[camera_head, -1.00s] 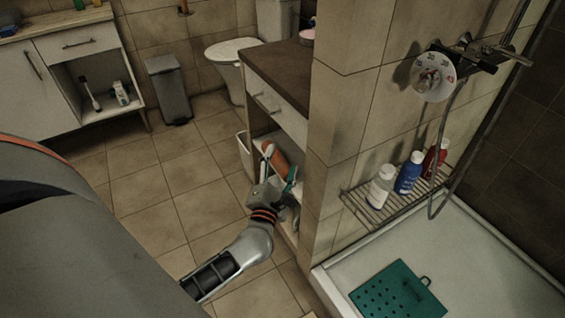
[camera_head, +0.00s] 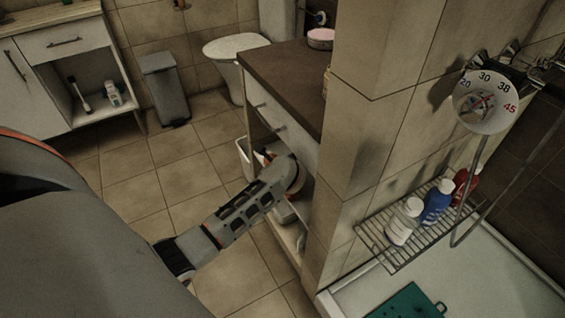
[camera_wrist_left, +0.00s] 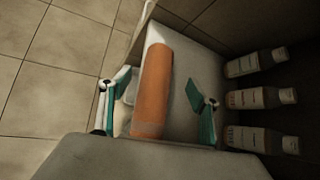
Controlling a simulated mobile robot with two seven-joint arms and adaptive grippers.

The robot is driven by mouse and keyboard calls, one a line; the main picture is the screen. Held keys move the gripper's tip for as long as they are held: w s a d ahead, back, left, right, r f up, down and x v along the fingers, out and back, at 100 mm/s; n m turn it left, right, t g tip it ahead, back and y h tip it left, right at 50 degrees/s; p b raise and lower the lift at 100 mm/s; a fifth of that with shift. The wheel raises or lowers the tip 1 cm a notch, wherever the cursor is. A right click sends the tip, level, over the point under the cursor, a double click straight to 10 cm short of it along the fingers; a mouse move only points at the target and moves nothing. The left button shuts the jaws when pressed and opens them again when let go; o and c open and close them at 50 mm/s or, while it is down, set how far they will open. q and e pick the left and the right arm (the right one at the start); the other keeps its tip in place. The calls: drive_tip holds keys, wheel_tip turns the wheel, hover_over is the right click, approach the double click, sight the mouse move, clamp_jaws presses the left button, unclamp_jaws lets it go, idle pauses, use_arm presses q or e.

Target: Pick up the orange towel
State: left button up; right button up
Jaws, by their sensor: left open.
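The orange towel (camera_wrist_left: 153,88) is a rolled cylinder in the left wrist view, lying on a white shelf inside the open lower part of a cabinet. My left gripper (camera_wrist_left: 158,80) is open, with one teal finger on each side of the towel and visible gaps between. The towel's near end meets the edge of my gripper body in the picture; I cannot tell whether they touch. In the head view my left arm reaches into the cabinet (camera_head: 283,122) and hides the gripper and most of the towel. My right gripper is not in view.
Several bottles, one of them here (camera_wrist_left: 256,97), stand right of the towel inside the cabinet. The tiled wall corner (camera_head: 345,150) is close to the right of my arm. A wire rack (camera_head: 400,245) juts out beyond it. The floor to the left is clear.

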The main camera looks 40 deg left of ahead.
use_arm(q)
drive_tip(key=shift+w+a+f, duration=0.1)
drive_tip(key=shift+a+f, duration=0.2)
drive_tip(key=shift+f, duration=0.35)
drive_tip(key=shift+b+x, duration=0.55)
drive_tip(key=shift+x, duration=0.6)
drive_tip(key=x, duration=0.2)
drive_tip(key=shift+w+a+f+b, duration=0.15)
drive_tip(key=shift+b, duration=0.25)
drive_tip(key=c, duration=1.2)
drive_tip(key=shift+c, duration=0.2)
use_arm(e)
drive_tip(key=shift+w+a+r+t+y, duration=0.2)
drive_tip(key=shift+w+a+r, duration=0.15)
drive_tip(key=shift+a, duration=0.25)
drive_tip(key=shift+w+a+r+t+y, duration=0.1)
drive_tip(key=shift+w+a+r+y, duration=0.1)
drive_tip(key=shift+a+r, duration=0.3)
